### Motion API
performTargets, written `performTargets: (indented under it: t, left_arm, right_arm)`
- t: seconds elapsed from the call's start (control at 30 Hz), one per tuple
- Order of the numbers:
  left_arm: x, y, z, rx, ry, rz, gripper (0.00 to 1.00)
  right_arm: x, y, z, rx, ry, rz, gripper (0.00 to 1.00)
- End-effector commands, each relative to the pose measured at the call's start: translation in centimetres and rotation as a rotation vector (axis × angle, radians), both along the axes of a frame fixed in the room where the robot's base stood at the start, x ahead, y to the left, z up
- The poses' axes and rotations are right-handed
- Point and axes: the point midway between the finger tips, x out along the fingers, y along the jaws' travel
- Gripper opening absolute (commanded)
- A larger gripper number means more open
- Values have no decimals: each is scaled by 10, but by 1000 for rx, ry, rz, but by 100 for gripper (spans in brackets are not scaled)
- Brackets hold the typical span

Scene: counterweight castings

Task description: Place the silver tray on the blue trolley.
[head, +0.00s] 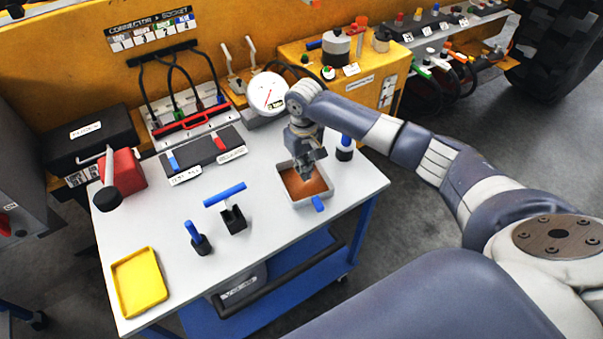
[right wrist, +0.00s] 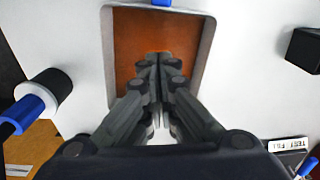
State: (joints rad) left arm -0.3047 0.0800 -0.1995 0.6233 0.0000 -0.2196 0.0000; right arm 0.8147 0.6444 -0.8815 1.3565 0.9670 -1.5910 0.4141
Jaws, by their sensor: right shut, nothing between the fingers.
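The silver tray (head: 300,204) is a shallow grey tray with a rust-brown inside. It rests on the pale top of the blue trolley (head: 268,222), near its right side. A small blue piece shows at its front edge. My right gripper (head: 307,176) points down over the tray. It is shut, with nothing between its fingers. In the right wrist view the closed fingertips (right wrist: 158,58) lie over the brown inside, within the tray's rim (right wrist: 204,45). I cannot tell whether they touch the bottom. My left gripper is not in view.
A round dial (head: 267,92) stands at the back. A blue T-handle (head: 225,195), a small blue-topped peg (head: 196,236) and a yellow tray (head: 139,283) are to the left. The front middle of the top is clear.

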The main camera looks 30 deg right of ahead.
Motion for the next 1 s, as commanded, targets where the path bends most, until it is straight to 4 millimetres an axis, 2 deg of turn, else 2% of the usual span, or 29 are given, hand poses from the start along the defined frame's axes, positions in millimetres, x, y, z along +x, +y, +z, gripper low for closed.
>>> performTargets:
  t: [0.17,0.4,0.53,0.8,1.0]
  left_arm:
    - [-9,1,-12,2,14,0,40]
    - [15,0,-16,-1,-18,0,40]
    - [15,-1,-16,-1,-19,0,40]
    - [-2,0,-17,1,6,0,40]
    - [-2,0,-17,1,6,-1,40]
  right_arm:
    - [0,0,32,0,-2,1,0]
    - [-1,0,61,-1,1,1,0]
    - [-2,0,65,0,3,1,0]
    - [-2,0,66,0,3,0,0]
    - [-1,0,66,-1,3,0,0]
